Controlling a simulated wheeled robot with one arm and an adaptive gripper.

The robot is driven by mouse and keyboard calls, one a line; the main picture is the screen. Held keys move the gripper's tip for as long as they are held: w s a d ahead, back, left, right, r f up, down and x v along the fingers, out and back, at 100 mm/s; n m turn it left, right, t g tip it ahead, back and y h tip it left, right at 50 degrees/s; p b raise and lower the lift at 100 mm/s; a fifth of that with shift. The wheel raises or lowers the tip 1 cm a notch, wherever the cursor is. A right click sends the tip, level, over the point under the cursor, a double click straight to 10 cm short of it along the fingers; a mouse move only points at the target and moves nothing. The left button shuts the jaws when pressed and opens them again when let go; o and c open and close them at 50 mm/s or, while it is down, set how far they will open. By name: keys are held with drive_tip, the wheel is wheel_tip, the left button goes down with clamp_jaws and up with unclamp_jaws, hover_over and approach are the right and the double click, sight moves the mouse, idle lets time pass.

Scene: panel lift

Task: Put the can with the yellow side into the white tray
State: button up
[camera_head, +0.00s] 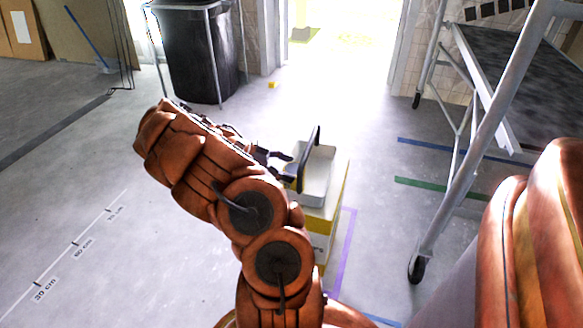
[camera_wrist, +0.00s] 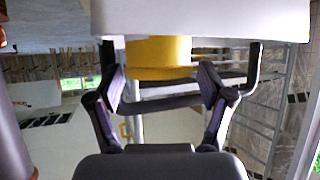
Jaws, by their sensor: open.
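My gripper (camera_head: 287,168) is at the tray's left side in the head view, beside the handle. The wrist view looks upside down; there the pale tray wall (camera_wrist: 200,20) fills the top edge. The yellow-sided can (camera_wrist: 158,55) shows past that wall, between my open fingers (camera_wrist: 162,90) and in front of the handle. Its base is hidden by the wall, and no finger clearly touches it. The can is not visible in the head view.
The white and yellow box (camera_head: 324,226) stands on the floor. A metal scaffold (camera_head: 470,130) on wheels is to the right. A black bin (camera_head: 203,55) stands at the back left, and a small yellow block (camera_head: 271,85) lies on the floor. The floor at left is clear.

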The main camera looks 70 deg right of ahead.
drive_tip(key=p+v, duration=0.3)
drive_tip(key=v, duration=0.8)
drive_tip(key=s+a+r+n+t, duration=0.2)
drive_tip(key=a+r+n, duration=0.3)
drive_tip(key=a+r, duration=0.2)
drive_tip(key=s+a+n+t+y, duration=0.2)
drive_tip(key=s+a+n, duration=0.2)
drive_tip(key=a+n, duration=0.4)
drive_tip(key=s+a+n+t+y, duration=0.2)
drive_tip(key=s+a+n, duration=0.2)
drive_tip(key=a+n, duration=0.5)
drive_tip(key=s+a+n+t+y, duration=0.1)
drive_tip(key=s+a+n, duration=0.3)
drive_tip(key=a, duration=1.4)
drive_tip(key=f+n+t, duration=0.1)
drive_tip(key=n, duration=0.3)
drive_tip(key=shift+s+a+n+y, duration=0.2)
drive_tip(key=shift+a+n+y, duration=0.1)
drive_tip(key=shift+y, duration=0.1)
drive_tip(key=shift+r, duration=0.15)
